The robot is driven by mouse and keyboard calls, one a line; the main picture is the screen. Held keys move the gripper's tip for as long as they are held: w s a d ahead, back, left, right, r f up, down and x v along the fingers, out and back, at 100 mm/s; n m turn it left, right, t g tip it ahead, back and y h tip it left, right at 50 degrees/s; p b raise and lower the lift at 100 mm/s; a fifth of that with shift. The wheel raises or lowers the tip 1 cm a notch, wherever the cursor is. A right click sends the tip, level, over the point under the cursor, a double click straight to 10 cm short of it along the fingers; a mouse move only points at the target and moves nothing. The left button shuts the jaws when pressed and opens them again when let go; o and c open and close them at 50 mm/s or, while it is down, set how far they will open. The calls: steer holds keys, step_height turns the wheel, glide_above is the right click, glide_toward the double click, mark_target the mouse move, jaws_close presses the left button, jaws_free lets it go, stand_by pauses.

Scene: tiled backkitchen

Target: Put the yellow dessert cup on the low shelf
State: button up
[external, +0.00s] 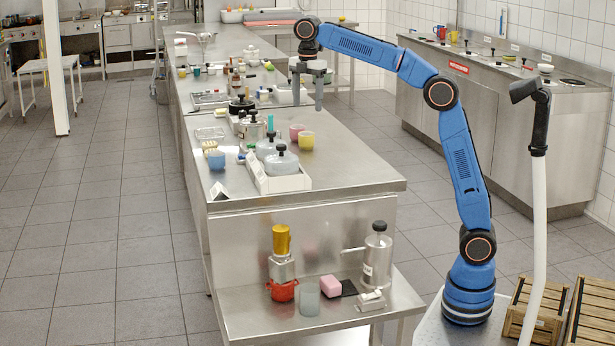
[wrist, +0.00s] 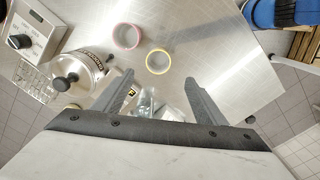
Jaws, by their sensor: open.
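The yellow dessert cup (external: 306,141) stands upright on the steel counter, right beside a pink cup (external: 296,131). In the wrist view the yellow cup (wrist: 158,61) shows from above as a ring, just past my fingertips and between their lines. My gripper (external: 307,98) is open and empty, pointing down above the counter over the cups' area. The low shelf (external: 245,318) is the steel ledge at the near end of the counter, below the worktop.
A white tray with lidded jars (external: 281,183) stands on the counter near the cups. The worktop right of the cups is clear.

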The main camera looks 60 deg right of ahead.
glide_above(306, 139)
steer(key=d, duration=0.2)
steer(key=f, duration=0.7)
steer(key=shift+w+d+f, duration=0.2)
steer(key=shift+w+f, duration=0.15)
steer(key=shift+w, duration=0.05)
steer(key=shift+w+a+f, duration=0.1)
steer(key=shift+w+f, duration=0.05)
steer(key=shift+f, duration=1.3)
steer(key=shift+w+f, duration=0.15)
steer(key=shift+f, duration=1.25)
steer(key=c, duration=1.3)
steer(key=shift+r, duration=0.1)
